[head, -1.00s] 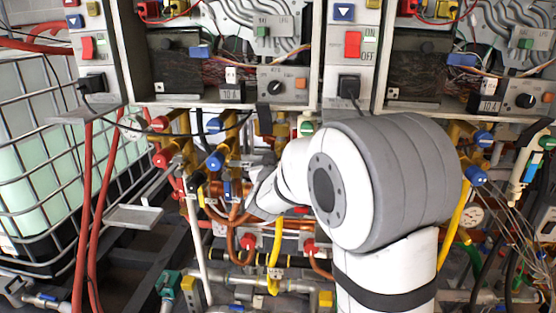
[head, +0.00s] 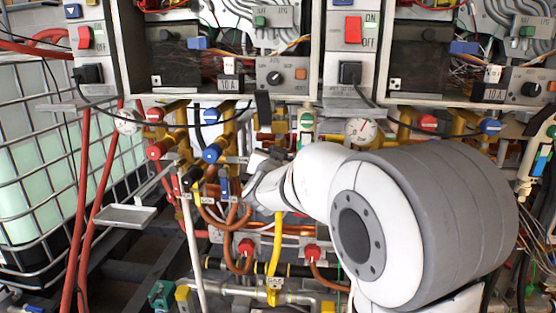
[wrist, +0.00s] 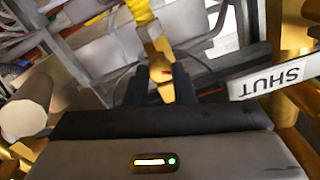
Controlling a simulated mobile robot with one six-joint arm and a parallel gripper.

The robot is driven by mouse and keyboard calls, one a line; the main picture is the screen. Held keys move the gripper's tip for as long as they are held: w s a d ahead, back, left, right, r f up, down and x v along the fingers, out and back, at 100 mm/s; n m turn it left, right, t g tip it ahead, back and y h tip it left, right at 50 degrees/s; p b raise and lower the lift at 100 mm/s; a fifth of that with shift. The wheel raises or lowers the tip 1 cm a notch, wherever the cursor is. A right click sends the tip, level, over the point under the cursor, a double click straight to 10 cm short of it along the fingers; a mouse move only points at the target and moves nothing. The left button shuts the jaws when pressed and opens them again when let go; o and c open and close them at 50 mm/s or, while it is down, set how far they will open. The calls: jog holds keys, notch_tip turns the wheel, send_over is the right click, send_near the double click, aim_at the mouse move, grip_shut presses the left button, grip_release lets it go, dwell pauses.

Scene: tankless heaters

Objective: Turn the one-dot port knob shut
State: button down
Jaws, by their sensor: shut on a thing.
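My gripper (wrist: 158,88) shows in the wrist view with its two dark fingers on either side of a brass-coloured part (wrist: 161,72). It is shut on this part, which has a yellow piece above it and a small red mark. I cannot tell whether this is the one-dot knob; no dot is legible. A white label reading SHUT (wrist: 273,76), upside down, is right of the fingers. In the head view my gripper (head: 252,172) is among the pipes, right of a blue knob (head: 211,153); its fingertips are hard to make out there.
Red knobs (head: 156,150) and brass valves crowd the left. Heater boxes with switches (head: 353,29) hang above. A pressure gauge (head: 360,131) is above my arm. Copper pipes (head: 238,262) and a yellow hose (head: 276,250) run below. A caged tank (head: 60,150) stands at left.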

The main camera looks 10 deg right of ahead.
dwell(0.3)
jog(key=c, duration=1.2)
grip_release()
jog(key=v, duration=0.7)
jog(key=shift+s, duration=0.35)
jog(key=shift+a, duration=0.1)
jog(key=shift+a, duration=0.1)
